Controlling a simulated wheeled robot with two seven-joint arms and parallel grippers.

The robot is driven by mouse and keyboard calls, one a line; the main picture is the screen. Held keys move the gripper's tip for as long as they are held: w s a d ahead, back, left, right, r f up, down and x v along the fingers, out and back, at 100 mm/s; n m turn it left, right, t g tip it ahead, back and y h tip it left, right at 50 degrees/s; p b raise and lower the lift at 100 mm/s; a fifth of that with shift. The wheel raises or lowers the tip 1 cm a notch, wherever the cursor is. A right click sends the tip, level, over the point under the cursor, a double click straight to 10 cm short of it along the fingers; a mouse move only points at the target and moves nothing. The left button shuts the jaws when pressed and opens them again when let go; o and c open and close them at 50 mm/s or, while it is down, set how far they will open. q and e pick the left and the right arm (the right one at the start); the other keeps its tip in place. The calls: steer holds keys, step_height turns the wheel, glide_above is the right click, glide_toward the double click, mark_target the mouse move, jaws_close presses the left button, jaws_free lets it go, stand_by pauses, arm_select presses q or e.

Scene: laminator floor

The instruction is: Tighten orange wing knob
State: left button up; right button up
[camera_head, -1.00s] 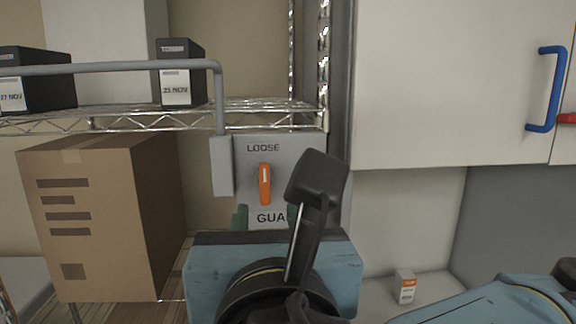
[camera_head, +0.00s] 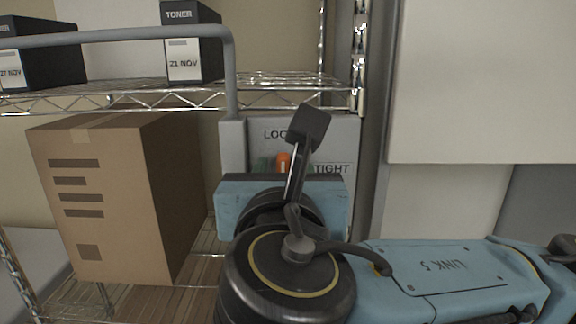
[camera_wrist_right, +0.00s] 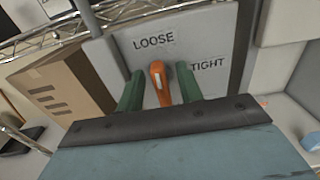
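The orange wing knob (camera_wrist_right: 158,82) is on a grey panel (camera_wrist_right: 207,46) marked LOOSE and TIGHT. In the right wrist view it stands between the two green fingers of my right gripper (camera_wrist_right: 158,90), with a visible gap on each side. The knob's upper end points toward the LOOSE label. In the head view only a bit of the orange knob (camera_head: 283,161) shows above my right wrist, and the right gripper (camera_head: 284,164) is mostly hidden behind that wrist. My left gripper is not in view.
A cardboard box (camera_head: 95,200) stands on the wire shelf left of the panel. Black toner boxes (camera_head: 190,45) sit on the upper shelf. A grey pipe (camera_head: 229,75) runs down to the panel's left edge. A white cabinet (camera_head: 480,80) is at the right.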

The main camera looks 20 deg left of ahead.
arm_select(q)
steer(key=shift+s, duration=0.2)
arm_select(e)
steer(key=shift+s, duration=0.1)
steer(key=shift+c, duration=0.7)
jaws_close()
arm_select(q)
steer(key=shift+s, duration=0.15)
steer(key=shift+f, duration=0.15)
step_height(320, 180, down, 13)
steer(key=b, duration=1.3)
arm_select(e)
steer(key=m, duration=0.6)
steer(key=d+f+m, duration=0.1)
steer(key=m, duration=1)
steer(key=shift+w+d+f+m, duration=0.2)
steer(key=shift+d+f+m, duration=0.1)
steer(key=shift+m, duration=0.1)
arm_select(q)
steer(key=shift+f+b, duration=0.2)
steer(key=shift+b, duration=0.15)
